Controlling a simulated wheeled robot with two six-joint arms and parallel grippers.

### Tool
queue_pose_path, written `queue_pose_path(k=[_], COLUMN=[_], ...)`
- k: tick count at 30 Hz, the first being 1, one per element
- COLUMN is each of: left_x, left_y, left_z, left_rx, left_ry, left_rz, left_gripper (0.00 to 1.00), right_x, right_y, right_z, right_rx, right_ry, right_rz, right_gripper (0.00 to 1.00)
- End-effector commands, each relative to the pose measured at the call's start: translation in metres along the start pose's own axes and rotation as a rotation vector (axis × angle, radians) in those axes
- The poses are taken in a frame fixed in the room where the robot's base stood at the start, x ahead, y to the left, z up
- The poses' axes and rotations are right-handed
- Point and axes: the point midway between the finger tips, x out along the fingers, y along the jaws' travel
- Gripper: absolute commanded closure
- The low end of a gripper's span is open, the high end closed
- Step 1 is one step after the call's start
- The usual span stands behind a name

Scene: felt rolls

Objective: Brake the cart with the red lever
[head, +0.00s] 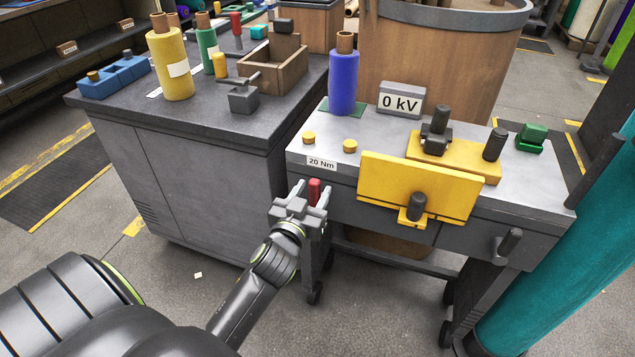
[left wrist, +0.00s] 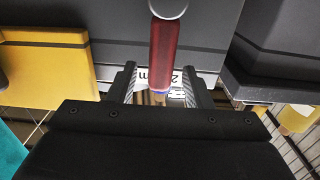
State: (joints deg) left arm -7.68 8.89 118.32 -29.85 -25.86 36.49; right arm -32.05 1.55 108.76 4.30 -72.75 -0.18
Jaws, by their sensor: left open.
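The red lever (head: 315,189) stands at the front left corner of the grey cart (head: 468,236), below a "20 Nm" label. My left gripper (head: 312,190) is open, with one finger to each side of the lever. In the left wrist view the lever (left wrist: 162,55) is a dark red rod with a pale round end, running between the two open fingers of the gripper (left wrist: 158,86). I cannot tell whether a finger touches it. The lever's lower part is hidden behind the gripper in the head view. My right gripper is not in view.
The cart carries a yellow panel (head: 385,192) with a black knob, a blue roll (head: 343,82), a "0 kV" sign (head: 401,101) and a green knob (head: 531,138). A dark workbench (head: 200,115) stands close at left. A teal roll (head: 570,262) is at right.

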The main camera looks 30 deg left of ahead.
Motion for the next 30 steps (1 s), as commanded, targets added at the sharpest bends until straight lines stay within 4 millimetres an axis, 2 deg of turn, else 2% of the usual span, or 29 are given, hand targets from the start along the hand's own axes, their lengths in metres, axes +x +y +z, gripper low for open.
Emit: queue_pose_path(k=[3,7,12,20,30], left_x=[0.019,0.032,0.039,0.040,0.039], left_y=[0.000,0.000,0.000,0.000,0.000], left_z=[0.000,0.000,0.000,0.000,0.000], left_rx=[0.003,0.001,0.001,0.001,0.001], left_ry=[0.002,0.001,0.000,0.000,0.000], left_rz=[0.000,0.000,0.000,0.000,0.000], left_gripper=[0.55,0.55,0.55,0.56,1.00], right_x=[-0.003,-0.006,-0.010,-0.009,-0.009], right_y=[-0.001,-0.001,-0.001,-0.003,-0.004], right_z=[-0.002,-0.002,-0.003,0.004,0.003], right_rx=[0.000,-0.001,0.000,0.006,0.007], right_ry=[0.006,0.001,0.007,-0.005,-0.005], right_rz=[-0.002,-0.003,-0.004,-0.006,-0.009], right_gripper=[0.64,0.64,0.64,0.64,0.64])
